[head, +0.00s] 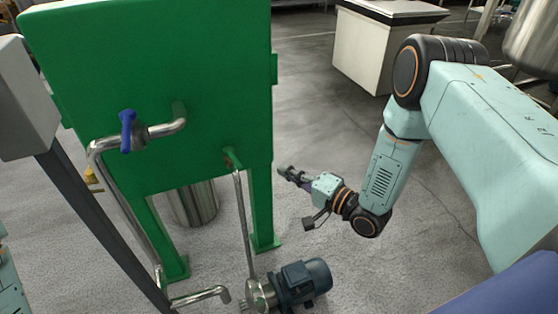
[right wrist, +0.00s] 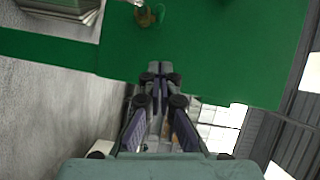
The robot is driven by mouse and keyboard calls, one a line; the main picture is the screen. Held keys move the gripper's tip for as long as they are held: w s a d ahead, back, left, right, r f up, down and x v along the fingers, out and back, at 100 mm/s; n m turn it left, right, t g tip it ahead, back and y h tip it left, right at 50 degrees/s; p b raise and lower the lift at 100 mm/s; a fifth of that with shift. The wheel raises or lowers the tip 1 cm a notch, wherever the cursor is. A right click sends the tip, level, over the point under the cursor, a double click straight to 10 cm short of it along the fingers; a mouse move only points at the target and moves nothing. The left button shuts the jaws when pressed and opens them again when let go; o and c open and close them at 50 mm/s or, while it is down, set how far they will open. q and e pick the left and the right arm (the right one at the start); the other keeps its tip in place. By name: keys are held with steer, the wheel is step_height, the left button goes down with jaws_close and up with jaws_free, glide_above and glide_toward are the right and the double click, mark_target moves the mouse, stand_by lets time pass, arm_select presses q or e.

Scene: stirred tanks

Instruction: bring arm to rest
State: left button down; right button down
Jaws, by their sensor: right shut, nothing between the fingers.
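My right arm comes in from the right in the head view and bends down at its elbow. Its right gripper (head: 290,174) points left toward the green tank stand and is apart from any handle. In the right wrist view the right gripper (right wrist: 160,75) has its fingertips together with nothing between them. The green tank (head: 150,80) fills the upper left of the head view, and its green surface (right wrist: 200,50) lies beyond the fingers in the right wrist view. My left gripper does not show; only a bit of teal shows at the lower left edge of the head view.
A blue-handled valve (head: 127,130) sits on a steel pipe at the tank's front. A blue motor pump (head: 303,282) stands on the floor below. A grey box on a dark post (head: 90,215) stands at left. A white cabinet (head: 375,45) stands behind. Open floor lies around my forearm.

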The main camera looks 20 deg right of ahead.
steer(key=shift+s, duration=0.25)
steer(key=s+d+f+n+g+h+p, duration=0.1)
steer(key=s+f+n+g+h, duration=0.55)
steer(key=s+f, duration=0.7)
steer(key=s+r+n+g+h+p, duration=0.2)
steer(key=s+g, duration=0.6)
steer(key=s, duration=1.4)
steer(key=shift+s+r+n+p, duration=0.3)
steer(key=shift+r+n+p, duration=0.15)
steer(key=shift+r, duration=0.35)
steer(key=shift+a+g, duration=0.15)
steer(key=shift+g, duration=0.1)
